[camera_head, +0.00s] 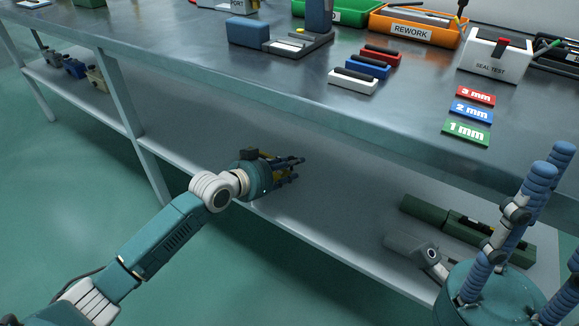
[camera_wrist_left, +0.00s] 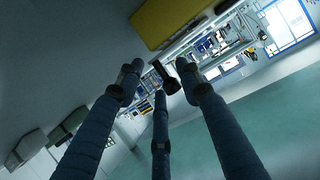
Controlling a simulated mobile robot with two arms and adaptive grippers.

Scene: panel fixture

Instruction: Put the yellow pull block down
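My left gripper (camera_head: 292,168) reaches over the lower shelf, its blue fingers pointing right. In the left wrist view the yellow block (camera_wrist_left: 178,18) lies at the top edge, partly cut off, just past the fingertips. The three fingers (camera_wrist_left: 160,75) there are spread, with visible gaps between them and no block clasped. Whether a fingertip touches the block is not clear. My right gripper (camera_head: 550,180) stands at the lower right, fingers extended upward, apart and empty.
The worktop (camera_head: 250,85) overhangs the shelf; a leg (camera_head: 140,150) stands left.

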